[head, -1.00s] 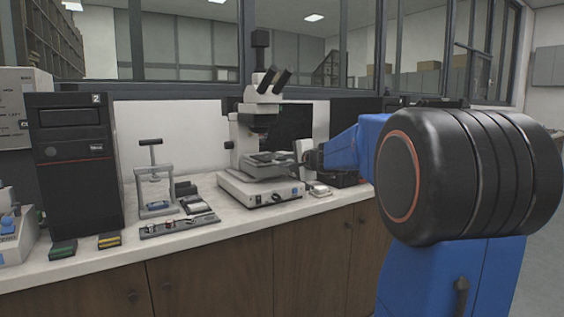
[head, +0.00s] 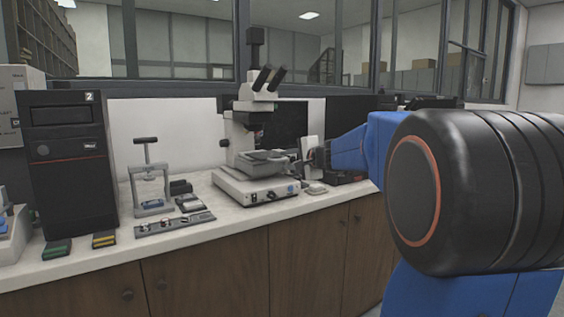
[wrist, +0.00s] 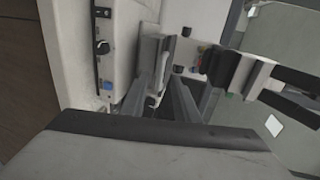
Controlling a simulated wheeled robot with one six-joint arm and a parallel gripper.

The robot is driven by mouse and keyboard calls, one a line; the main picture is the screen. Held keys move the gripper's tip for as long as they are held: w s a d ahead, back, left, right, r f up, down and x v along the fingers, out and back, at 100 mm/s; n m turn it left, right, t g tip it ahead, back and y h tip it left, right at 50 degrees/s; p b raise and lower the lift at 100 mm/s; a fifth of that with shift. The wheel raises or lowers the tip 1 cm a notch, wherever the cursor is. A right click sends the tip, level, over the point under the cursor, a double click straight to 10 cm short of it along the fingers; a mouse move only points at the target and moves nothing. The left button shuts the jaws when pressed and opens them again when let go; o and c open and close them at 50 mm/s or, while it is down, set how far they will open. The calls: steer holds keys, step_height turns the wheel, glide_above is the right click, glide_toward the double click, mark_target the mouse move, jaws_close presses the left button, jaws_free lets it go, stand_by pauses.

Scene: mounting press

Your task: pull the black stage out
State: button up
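The microscope (head: 245,122) stands upright on the bench in the head view. Its dark flat stage (head: 258,157) sits above a pale base (head: 243,188). I take this for the black stage, but the view is small and I cannot be sure. My gripper (head: 304,157) is at the right side of the stage, very close to it. In the wrist view, the grey fingers of my gripper (wrist: 190,98) reach up beside the pale base (wrist: 98,60). I cannot tell whether they touch or hold anything. The fingertips are hard to separate from the microscope parts.
A small grey press (head: 150,185) with a T-handle and a black computer tower (head: 72,165) stand to the left. A small tool tray (head: 175,223) lies near the bench front. A small pale item (head: 316,189) lies right of the microscope base.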

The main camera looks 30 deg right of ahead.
steer(key=v, duration=1.2)
steer(key=shift+s+a, duration=0.1)
steer(key=s+a+f+n+g+y, duration=0.25)
steer(key=s+a+f+n, duration=0.25)
steer(key=a+f, duration=0.4)
steer(key=s+a+f+n+g+y, duration=0.1)
steer(key=s+a+f+n+g, duration=0.45)
steer(key=a, duration=0.65)
steer(key=s+a+f+n+g+h, duration=0.1)
steer(key=s+f+n+h, duration=0.3)
steer(key=s+f, duration=1.2)
steer(key=s+n+g, duration=0.1)
steer(key=n, duration=0.2)
steer(key=shift+s+a+g, duration=0.25)
steer(key=shift+a+g, duration=0.05)
